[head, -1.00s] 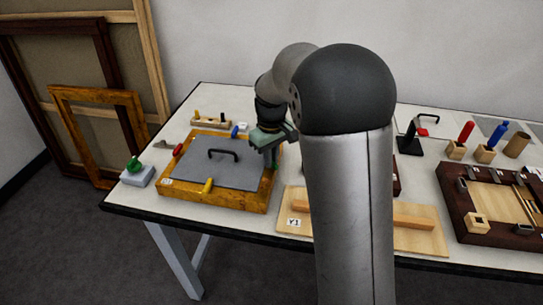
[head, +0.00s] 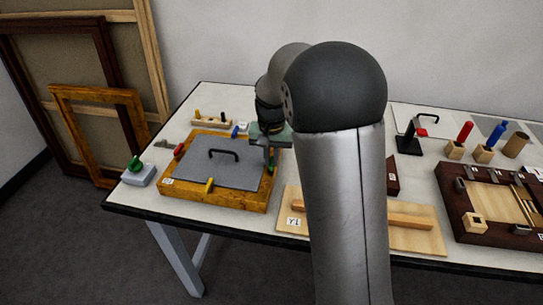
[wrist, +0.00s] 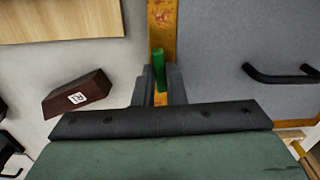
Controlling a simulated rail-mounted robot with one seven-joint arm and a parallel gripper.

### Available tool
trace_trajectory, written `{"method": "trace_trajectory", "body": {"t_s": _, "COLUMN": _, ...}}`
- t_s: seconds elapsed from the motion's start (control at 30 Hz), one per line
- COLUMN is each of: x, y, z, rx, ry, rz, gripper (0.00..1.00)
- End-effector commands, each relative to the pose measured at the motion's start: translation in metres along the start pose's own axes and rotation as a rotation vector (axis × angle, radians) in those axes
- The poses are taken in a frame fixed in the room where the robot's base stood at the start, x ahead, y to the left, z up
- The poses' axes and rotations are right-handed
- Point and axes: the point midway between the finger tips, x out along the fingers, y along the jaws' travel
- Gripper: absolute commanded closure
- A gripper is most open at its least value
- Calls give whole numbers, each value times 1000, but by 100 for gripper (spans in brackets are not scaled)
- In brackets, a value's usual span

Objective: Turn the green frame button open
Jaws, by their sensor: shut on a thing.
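The gilt frame (head: 255,204) lies flat on the table at the left, with a grey panel (head: 200,171) in it that has a black handle (head: 209,153). The green frame button (wrist: 158,68) is on the frame's right rail. In the wrist view it stands between my fingers, its length running roughly along the rail (wrist: 163,30). My gripper (wrist: 159,88) is shut on it. In the head view my gripper (head: 270,156) is over the right rail, and the button is mostly hidden there.
Red (head: 179,150), yellow (head: 210,185) and blue (head: 235,131) buttons sit on the other rails. A green-knobbed block (head: 137,172) stands left of the frame. A board (head: 420,238) lies to the right. A dark labelled block (wrist: 77,93) is beside the rail.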

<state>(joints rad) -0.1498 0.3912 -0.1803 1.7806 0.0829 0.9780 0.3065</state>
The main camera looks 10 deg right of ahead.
Motion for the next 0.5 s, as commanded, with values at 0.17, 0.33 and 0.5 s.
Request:
{"method": "trace_trajectory", "body": {"t_s": 0.17, "x": -2, "y": 0, "z": -1, "rx": 57, "ry": 5, "rz": -2, "gripper": 100}}
{"method": "trace_trajectory", "body": {"t_s": 0.33, "x": -2, "y": 0, "z": -1, "rx": 82, "ry": 5, "rz": -2, "gripper": 100}}
{"method": "trace_trajectory", "body": {"t_s": 0.5, "x": -2, "y": 0, "z": -1, "rx": 87, "ry": 5, "rz": -2, "gripper": 100}}
